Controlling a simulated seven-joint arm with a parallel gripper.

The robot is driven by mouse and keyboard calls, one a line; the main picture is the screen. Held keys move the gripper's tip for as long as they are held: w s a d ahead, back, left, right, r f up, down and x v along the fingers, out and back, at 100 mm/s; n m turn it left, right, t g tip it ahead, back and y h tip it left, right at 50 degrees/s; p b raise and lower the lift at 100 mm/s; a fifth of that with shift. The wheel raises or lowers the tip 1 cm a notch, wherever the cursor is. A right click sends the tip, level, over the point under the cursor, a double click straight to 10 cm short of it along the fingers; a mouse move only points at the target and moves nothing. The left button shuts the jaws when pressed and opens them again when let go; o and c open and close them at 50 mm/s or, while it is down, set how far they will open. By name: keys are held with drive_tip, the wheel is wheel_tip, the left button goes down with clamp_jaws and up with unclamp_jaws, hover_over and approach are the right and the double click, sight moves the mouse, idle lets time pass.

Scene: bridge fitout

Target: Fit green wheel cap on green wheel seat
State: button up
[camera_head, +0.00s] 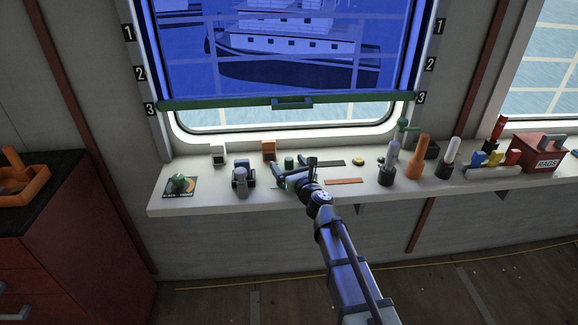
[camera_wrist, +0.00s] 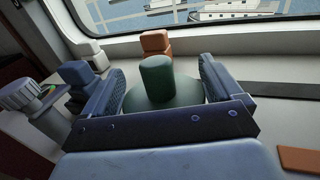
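A green piece with an upright round knob (camera_wrist: 157,78) on a wider rounded base stands between my fingers in the wrist view. Its knob also shows in the head view (camera_head: 289,162), beyond my gripper. It looks like the wheel cap. My gripper (camera_wrist: 162,88) is open around it, with visible gaps between the finger pads and the knob. Whether a finger touches the wider base I cannot tell. In the head view my gripper (camera_head: 297,176) is low over the sill. A green lump (camera_head: 179,181) sits on a dark printed plate at the sill's left end. I cannot tell which green part is the wheel seat.
A blue and grey fixture (camera_head: 241,178) stands left of my gripper. A white block (camera_head: 218,154) and an orange block (camera_head: 268,149) stand behind. An orange strip (camera_head: 344,181) lies to the right. Bottles (camera_head: 417,156) and a rags box (camera_head: 544,154) stand farther right.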

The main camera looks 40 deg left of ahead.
drive_tip(key=c, duration=0.7)
drive_tip(key=shift+r, duration=3.75)
drive_tip(key=w+d+f, duration=0.2)
drive_tip(key=w+d, duration=0.2)
drive_tip(key=d, duration=0.8)
drive_tip(key=w+d+f, duration=0.2)
drive_tip(key=w+d, duration=0.3)
drive_tip(key=d, duration=0.7)
drive_tip(key=w+d+f, duration=0.2)
drive_tip(key=w+d, duration=0.2)
drive_tip(key=d, duration=0.7)
drive_tip(key=s+d+f+t, duration=0.1)
drive_tip(key=s+d+f, duration=0.1)
drive_tip(key=d, duration=0.9)
drive_tip(key=s+d+f+m+h, duration=0.1)
drive_tip(key=d+f, duration=0.3)
drive_tip(key=d, duration=0.7)
drive_tip(key=s+d+f+m+t, duration=0.1)
drive_tip(key=s+d+f, duration=0.2)
drive_tip(key=d, duration=0.8)
drive_tip(key=shift+s+d+f+t, duration=0.15)
drive_tip(key=shift+s+f+t, duration=0.2)
drive_tip(key=shift+f, duration=0.1)
